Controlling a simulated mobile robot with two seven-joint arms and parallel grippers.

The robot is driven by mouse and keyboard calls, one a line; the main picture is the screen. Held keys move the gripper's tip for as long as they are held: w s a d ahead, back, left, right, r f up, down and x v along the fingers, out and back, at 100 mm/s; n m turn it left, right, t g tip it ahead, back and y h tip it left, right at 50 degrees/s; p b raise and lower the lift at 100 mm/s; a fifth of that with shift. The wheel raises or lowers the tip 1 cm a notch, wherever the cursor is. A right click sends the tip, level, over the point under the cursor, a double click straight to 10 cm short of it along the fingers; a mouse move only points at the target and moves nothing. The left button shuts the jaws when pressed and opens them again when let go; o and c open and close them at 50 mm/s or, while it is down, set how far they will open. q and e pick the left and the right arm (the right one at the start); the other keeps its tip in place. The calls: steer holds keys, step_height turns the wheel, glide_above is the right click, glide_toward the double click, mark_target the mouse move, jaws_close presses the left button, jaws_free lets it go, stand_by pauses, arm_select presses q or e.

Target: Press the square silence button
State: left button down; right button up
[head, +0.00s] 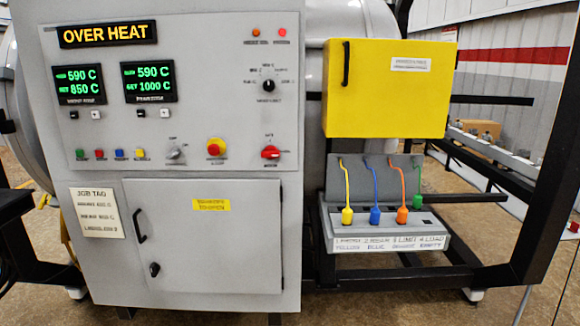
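The grey furnace control panel (210,110) faces me on the left half of the head view. Small black and white square keys (96,114) sit under the two green-digit displays (149,81). The sign above reads OVER HEAT (108,34). Neither of my grippers shows in the view.
Right of the buttons are a grey knob (174,152), a red mushroom button on yellow (215,147) and a red rotary switch (271,153). A closed cabinet door (200,250) is below. A yellow box (388,95) and coloured plugs (376,215) stand to the right.

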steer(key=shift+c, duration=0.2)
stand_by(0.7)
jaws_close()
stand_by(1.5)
